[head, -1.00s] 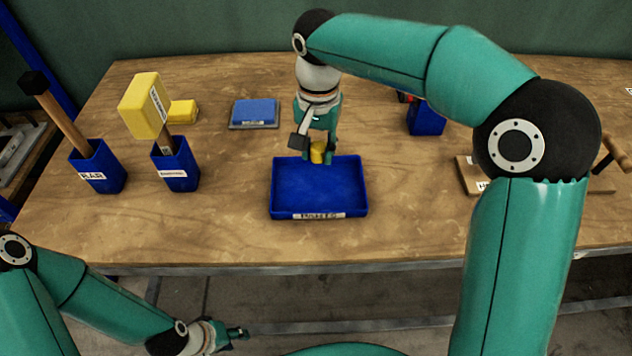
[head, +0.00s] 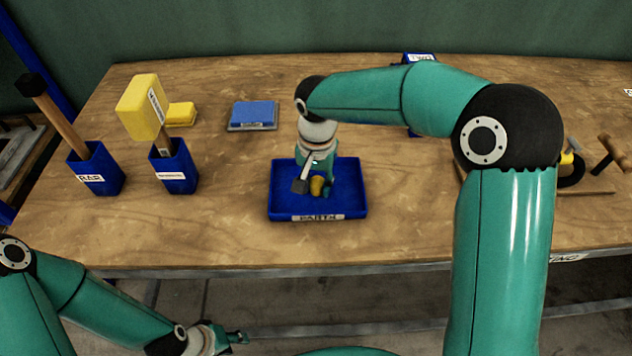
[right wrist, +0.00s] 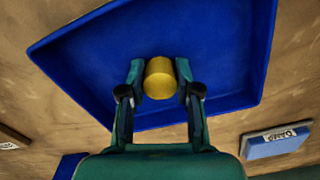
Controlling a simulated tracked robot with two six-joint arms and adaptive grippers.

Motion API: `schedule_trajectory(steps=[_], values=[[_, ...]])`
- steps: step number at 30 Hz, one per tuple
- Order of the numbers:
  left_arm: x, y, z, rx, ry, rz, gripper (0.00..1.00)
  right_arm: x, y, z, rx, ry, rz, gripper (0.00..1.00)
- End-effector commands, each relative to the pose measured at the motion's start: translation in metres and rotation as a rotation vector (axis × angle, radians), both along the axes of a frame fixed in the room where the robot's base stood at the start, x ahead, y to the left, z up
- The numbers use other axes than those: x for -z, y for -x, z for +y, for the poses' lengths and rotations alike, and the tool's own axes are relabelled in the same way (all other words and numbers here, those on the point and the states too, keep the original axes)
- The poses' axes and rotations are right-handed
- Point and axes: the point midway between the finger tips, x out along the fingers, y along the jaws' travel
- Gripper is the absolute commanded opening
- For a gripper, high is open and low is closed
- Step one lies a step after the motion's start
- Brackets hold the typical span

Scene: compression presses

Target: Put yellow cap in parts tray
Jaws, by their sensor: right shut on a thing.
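The yellow cap (head: 317,186) is held between the fingers of my right gripper (head: 322,188), down inside the blue parts tray (head: 352,205). In the right wrist view the cap (right wrist: 160,78) sits between the two fingertips, with the tray floor (right wrist: 215,60) behind it. I cannot tell whether the cap touches the tray floor. My left gripper (head: 238,337) is low at the bottom left, in front of the table and away from the tray; its fingers are too small to judge.
Two blue holders stand at the left, one with a bar (head: 62,122) and one with a yellow-headed mallet (head: 143,107). A yellow block (head: 181,114) and a blue pad (head: 253,115) lie behind. Tools lie at the right. The table in front of the tray is clear.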

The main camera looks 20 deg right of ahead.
Motion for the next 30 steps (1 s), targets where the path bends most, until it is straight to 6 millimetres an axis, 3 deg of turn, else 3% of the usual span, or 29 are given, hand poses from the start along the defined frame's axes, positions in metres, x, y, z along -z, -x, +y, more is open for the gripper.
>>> schedule_trajectory(steps=[3, 4, 8, 20, 26, 30], values=[[0.003, 0.0, 0.0, 0.0, 0.0, 0.0, 0.4, 0.004, 0.0, 0.0, 0.0, 0.0, 0.0, 0.17], [0.002, 0.0, 0.0, 0.0, 0.0, 0.0, 0.4, 0.002, 0.0, 0.0, 0.0, 0.0, 0.0, 0.37], [0.002, 0.0, 0.0, 0.0, 0.0, 0.0, 0.4, 0.002, 0.0, 0.0, 0.0, 0.0, 0.0, 0.58], [-0.001, 0.0, 0.0, 0.0, 0.0, 0.0, 0.4, -0.004, 0.0, 0.0, 0.0, 0.0, -0.001, 0.58], [-0.001, 0.0, 0.0, 0.0, 0.0, 0.0, 0.4, -0.031, -0.001, 0.0, 0.001, -0.001, -0.006, 0.58], [-0.003, 0.0, 0.0, 0.0, 0.0, 0.0, 0.4, -0.061, -0.001, 0.0, 0.001, -0.002, -0.006, 0.58]])
